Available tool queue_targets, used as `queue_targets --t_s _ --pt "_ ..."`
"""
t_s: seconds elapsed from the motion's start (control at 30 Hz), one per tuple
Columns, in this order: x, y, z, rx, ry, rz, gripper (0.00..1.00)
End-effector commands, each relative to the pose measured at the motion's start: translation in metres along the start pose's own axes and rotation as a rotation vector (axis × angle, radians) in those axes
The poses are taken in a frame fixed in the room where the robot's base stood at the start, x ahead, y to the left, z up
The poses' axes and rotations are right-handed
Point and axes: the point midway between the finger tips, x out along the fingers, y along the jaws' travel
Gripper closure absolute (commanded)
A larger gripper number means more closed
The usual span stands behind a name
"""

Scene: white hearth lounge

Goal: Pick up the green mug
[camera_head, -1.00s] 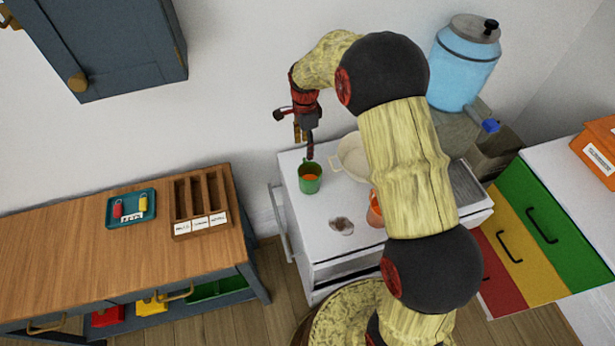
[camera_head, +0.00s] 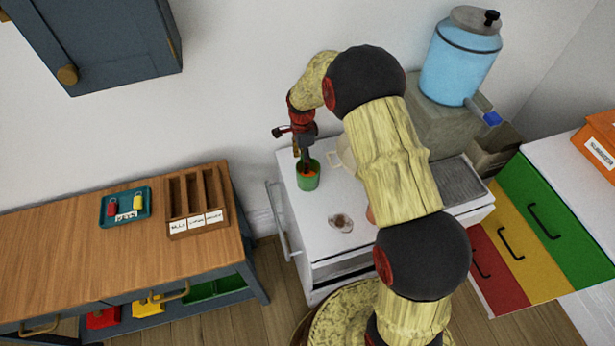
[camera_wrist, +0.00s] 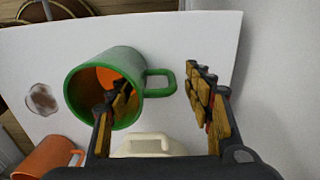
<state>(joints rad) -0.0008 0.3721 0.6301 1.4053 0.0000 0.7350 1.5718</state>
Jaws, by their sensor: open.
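The green mug (camera_head: 307,182) stands on the white cabinet top near its left side, with something orange inside. In the wrist view the green mug (camera_wrist: 128,60) shows its open mouth, and its handle points right. My gripper (camera_head: 303,162) is at the mug's mouth, pointing down. In the wrist view my gripper (camera_wrist: 160,82) is open. Its left finger overlaps the mug's opening and looks to be inside it; its right finger is outside, beyond the handle. The near wall and handle lie between the fingers. I cannot tell if either finger touches.
A cream pot (camera_head: 343,152) stands right of the mug, partly behind my arm. An orange mug (camera_wrist: 45,158) and a brownish round patch (camera_head: 341,223) are also on the white top (camera_head: 310,220). A blue dispenser (camera_head: 460,65) stands at the back right. The wall is close behind.

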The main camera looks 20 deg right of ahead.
Motion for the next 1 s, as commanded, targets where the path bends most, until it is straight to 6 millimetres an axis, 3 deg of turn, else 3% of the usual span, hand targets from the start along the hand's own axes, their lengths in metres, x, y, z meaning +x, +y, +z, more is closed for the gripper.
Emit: queue_targets --t_s 0.03,0.13,0.4,1.0 --pt "0.011 0.001 0.0 0.0 0.0 0.002 0.48" --pt "0.021 0.0 0.0 0.0 0.0 -0.001 0.48" --pt "0.023 -0.001 0.0 0.0 0.0 -0.001 0.49" --pt "0.023 -0.001 0.0 0.0 0.0 -0.002 0.84"
